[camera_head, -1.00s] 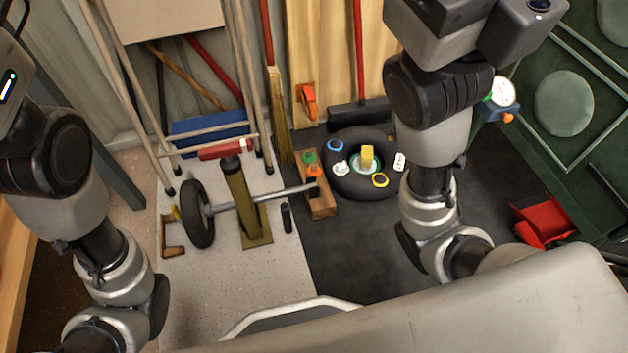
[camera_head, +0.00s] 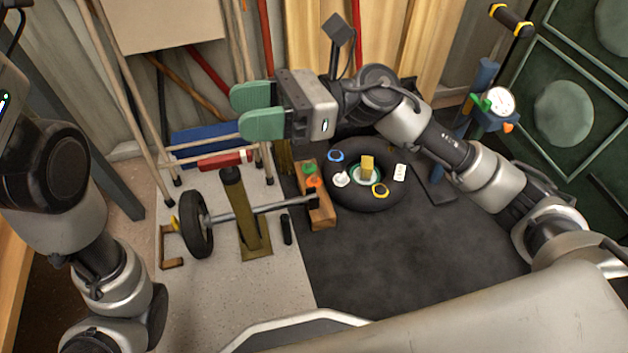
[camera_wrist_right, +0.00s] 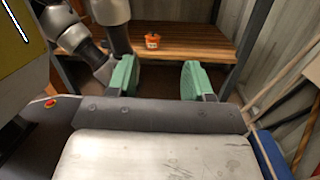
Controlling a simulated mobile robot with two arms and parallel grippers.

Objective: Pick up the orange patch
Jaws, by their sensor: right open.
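A small orange piece (camera_head: 313,182) sits with a green piece (camera_head: 309,169) on a wooden block (camera_head: 321,212) left of the black tyre; it is too small to tell whether it is the orange patch. My right gripper (camera_head: 250,111), with green fingers, is open and empty, pointing left above and to the left of the block and tyre. In the right wrist view its fingers (camera_wrist_right: 159,79) stand wide apart with nothing between them. My left arm is at the left edge; its gripper is out of view.
The tyre (camera_head: 368,197) lies on the dark floor with several small coloured items on it. A wheel on an axle (camera_head: 197,220) stands at left, near leaning poles. An orange pot (camera_wrist_right: 152,41) sits on a wooden bench (camera_wrist_right: 190,45). Dark floor in front is clear.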

